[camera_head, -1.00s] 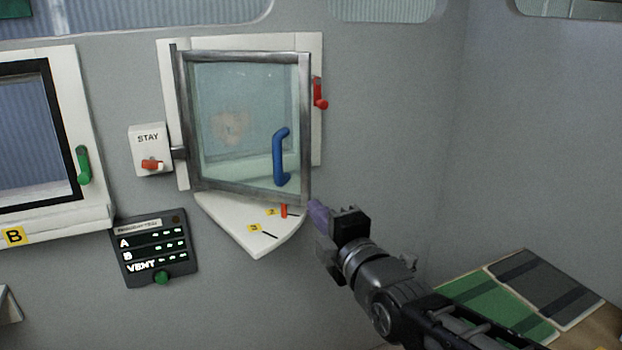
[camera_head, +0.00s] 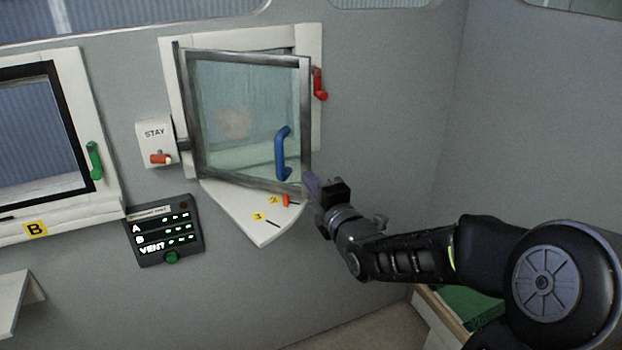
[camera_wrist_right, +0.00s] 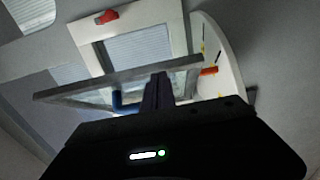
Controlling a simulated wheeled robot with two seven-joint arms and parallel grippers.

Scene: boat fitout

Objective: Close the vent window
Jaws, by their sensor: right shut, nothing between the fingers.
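The vent window (camera_head: 235,130) is a glass pane in a grey metal frame, hinged at its left and standing ajar from its white surround (camera_head: 316,115). A blue handle (camera_head: 282,153) is on the pane's right side. A red latch (camera_head: 319,84) is on the surround's right. Below is a white quadrant shelf (camera_head: 252,222) with marks 2 and 3 and an orange peg (camera_head: 286,200). My right gripper (camera_head: 311,184) is shut and empty at the frame's lower right corner; contact is unclear. The right wrist view shows its fingers (camera_wrist_right: 157,90) before the frame edge (camera_wrist_right: 120,78). My left gripper is out of view.
A white STAY box (camera_head: 155,142) with a red lever is left of the vent window. Below it is a dark panel (camera_head: 163,235) listing A, B and VENT. Window B (camera_head: 40,135) with a green handle is at the left. The wall at the right is bare.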

